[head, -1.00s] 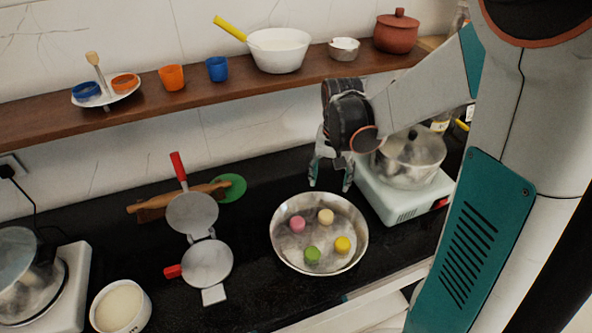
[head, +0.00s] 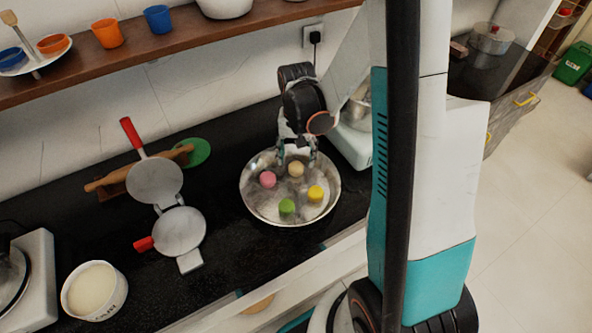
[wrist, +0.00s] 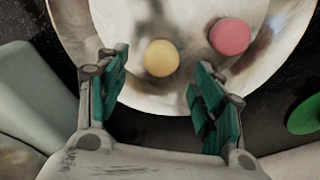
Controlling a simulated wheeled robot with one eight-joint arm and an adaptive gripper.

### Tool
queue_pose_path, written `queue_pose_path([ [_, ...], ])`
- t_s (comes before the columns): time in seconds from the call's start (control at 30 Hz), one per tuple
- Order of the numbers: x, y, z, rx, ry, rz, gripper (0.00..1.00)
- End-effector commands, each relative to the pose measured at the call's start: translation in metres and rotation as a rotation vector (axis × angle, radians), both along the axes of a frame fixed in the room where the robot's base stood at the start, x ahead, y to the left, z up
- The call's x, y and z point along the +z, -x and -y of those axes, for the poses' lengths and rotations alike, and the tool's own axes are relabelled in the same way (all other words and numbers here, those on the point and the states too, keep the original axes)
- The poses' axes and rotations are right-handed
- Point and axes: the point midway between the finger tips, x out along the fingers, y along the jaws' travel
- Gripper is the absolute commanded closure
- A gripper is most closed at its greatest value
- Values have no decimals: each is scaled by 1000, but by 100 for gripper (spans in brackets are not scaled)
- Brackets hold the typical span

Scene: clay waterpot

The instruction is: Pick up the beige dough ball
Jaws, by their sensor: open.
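The beige dough ball (head: 296,169) lies in the metal bowl (head: 262,212) at its far side, with a pink ball (head: 268,179), a green ball (head: 287,206) and a yellow ball (head: 316,193). My gripper (head: 297,160) is open over the bowl's far rim, close to the beige ball. In the wrist view the beige ball (wrist: 161,58) shows ahead of and between the open fingers (wrist: 160,85), with nothing held. The pink ball (wrist: 230,36) is just right of it. The green and yellow balls do not show in the wrist view.
A folding press (head: 180,231) with red handles and a rolling pin (head: 107,179) lie left of the bowl. A white pot (head: 95,290) stands at the front left. A white stove (head: 353,145) is right behind the bowl. A shelf (head: 150,56) runs above.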

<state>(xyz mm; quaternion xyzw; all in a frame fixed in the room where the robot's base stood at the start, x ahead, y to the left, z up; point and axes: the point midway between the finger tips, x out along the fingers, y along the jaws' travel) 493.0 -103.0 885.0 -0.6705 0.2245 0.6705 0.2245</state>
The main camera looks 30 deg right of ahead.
Motion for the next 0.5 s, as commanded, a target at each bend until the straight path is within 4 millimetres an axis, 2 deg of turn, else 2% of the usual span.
queue_pose_path([
  [0.1, -22, 1, -2, 1, 0, 0, 39],
  [0.23, -39, 1, -2, 0, 0, 0, 39],
  [0.5, -42, 1, -2, 0, 0, 0, 39],
])
